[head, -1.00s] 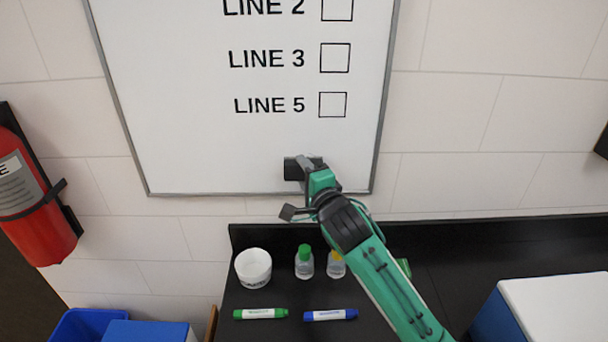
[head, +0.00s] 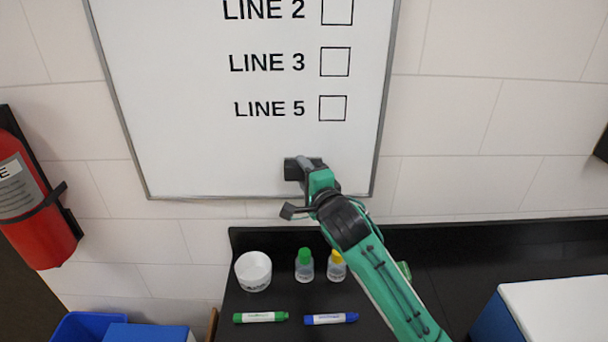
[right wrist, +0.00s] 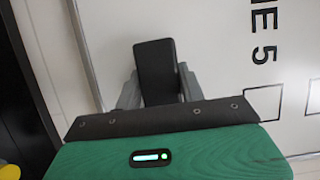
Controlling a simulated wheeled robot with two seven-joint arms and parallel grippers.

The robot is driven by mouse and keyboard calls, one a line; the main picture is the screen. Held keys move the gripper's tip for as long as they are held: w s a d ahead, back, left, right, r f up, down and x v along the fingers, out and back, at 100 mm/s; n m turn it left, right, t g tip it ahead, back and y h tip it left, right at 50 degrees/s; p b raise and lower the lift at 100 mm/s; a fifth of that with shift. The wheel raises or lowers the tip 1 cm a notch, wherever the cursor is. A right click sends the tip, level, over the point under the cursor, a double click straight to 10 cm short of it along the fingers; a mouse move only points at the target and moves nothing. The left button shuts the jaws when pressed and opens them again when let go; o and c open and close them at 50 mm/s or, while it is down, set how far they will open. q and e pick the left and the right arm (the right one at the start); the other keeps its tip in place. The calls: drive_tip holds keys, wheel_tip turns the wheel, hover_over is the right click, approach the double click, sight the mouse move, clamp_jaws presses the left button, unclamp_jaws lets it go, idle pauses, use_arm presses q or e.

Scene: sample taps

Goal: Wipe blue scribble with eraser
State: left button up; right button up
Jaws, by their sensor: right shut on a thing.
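My right gripper (head: 308,166) is shut on a dark eraser (head: 291,169), held at the lower part of the whiteboard (head: 200,140), below the LINE 5 row. The eraser (right wrist: 156,68) also shows between the fingers of my right gripper (right wrist: 153,88) in the right wrist view. It looks to be against or very near the board; I cannot tell if it touches. No blue scribble shows on the visible board; the patch behind the eraser and gripper is hidden. My left gripper is not in view.
Below the board, a black counter (head: 480,255) holds a white cup (head: 253,271), a green-capped bottle (head: 305,265), a yellow-capped bottle (head: 337,266), a green marker (head: 261,317) and a blue marker (head: 331,318). A fire extinguisher (head: 30,205) hangs at left. A white-topped box (head: 560,305) stands at right.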

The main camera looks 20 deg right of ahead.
drive_tip(key=shift+w+d, duration=0.1)
drive_tip(key=shift+w, duration=0.2)
drive_tip(key=shift+s+d+p, duration=0.2)
drive_tip(key=shift+d, duration=0.45)
drive_tip(key=shift+s+d+p, duration=0.2)
drive_tip(key=shift+s+d, duration=0.05)
drive_tip(key=shift+d, duration=0.35)
drive_tip(key=shift+s+d+p, duration=0.2)
drive_tip(key=shift+d, duration=0.45)
drive_tip(key=shift+w+p, duration=0.15)
drive_tip(key=shift+p, duration=0.15)
drive_tip(key=shift+w+a, duration=0.25)
drive_tip(key=shift+a, duration=0.75)
drive_tip(key=shift+w+a, duration=0.25)
drive_tip(key=shift+a, duration=0.7)
drive_tip(key=shift+s+a+p, duration=0.2)
drive_tip(key=shift+s+p, duration=0.2)
drive_tip(key=shift+s, duration=0.35)
drive_tip(key=shift+s+a+p, duration=0.2)
drive_tip(key=shift+s+p, duration=0.15)
drive_tip(key=shift+s, duration=0.45)
drive_tip(key=shift+s+a+p, duration=0.2)
drive_tip(key=shift+s+p, duration=0.2)
drive_tip(key=shift+s, duration=0.35)
drive_tip(key=shift+s+a, duration=0.2)
drive_tip(key=shift+s, duration=0.45)
